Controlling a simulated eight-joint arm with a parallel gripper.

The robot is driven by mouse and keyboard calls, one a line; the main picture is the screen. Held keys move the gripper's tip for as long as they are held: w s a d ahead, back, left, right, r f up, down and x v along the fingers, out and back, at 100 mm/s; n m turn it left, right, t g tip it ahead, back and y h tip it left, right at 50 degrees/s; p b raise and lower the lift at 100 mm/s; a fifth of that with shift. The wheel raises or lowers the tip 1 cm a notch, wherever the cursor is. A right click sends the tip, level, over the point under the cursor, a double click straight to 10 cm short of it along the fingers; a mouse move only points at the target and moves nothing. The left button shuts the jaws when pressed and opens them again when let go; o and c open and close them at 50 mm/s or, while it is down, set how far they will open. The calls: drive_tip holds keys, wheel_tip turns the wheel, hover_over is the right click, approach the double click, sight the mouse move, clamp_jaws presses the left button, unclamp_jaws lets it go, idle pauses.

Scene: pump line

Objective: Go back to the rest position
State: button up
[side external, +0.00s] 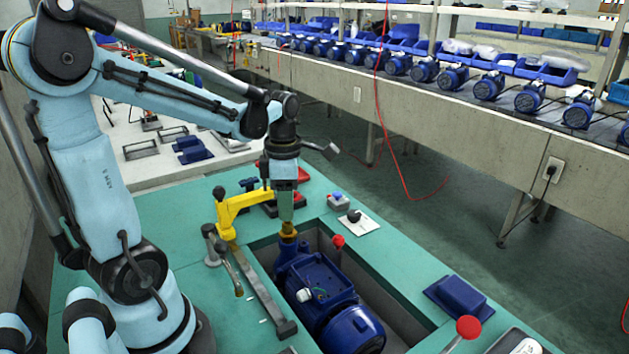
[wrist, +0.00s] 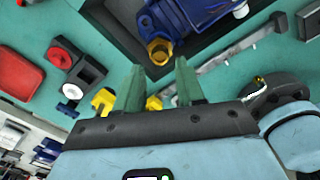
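My gripper (side external: 287,212) points down just above the brass fitting (side external: 288,230) on the blue pump (side external: 322,292) in the side view. In the wrist view my gripper (wrist: 158,66) has its two green fingers apart, with nothing held between them. The brass fitting (wrist: 160,51) shows just beyond the fingertips, on the end of the blue pump (wrist: 190,18). The pump lies in a recess in the green bench. The side view does not clearly show whether the fingertips touch the fitting.
A yellow clamp (side external: 236,208) stands left of my gripper. A metal bar (side external: 262,290) lies along the recess. Red-knobbed levers (side external: 467,327) stand near the recess. A blue block (side external: 458,298) and a white switch plate (side external: 354,222) sit on the bench (side external: 400,258) to the right.

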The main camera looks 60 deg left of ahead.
drive_tip(key=shift+d+r+m, duration=0.1)
drive_tip(key=shift+d+m, duration=0.25)
drive_tip(key=shift+m, duration=0.45)
drive_tip(key=d+r+m+t, duration=0.1)
drive_tip(key=d+m+t, duration=0.2)
drive_tip(key=m, duration=1.1)
drive_tip(key=d+r+m+t, duration=0.2)
drive_tip(key=d+m+t, duration=0.2)
drive_tip(key=d+m, duration=0.4)
drive_tip(key=m, duration=0.6)
drive_tip(key=shift+d+m, duration=0.15)
drive_tip(key=shift+m, duration=0.15)
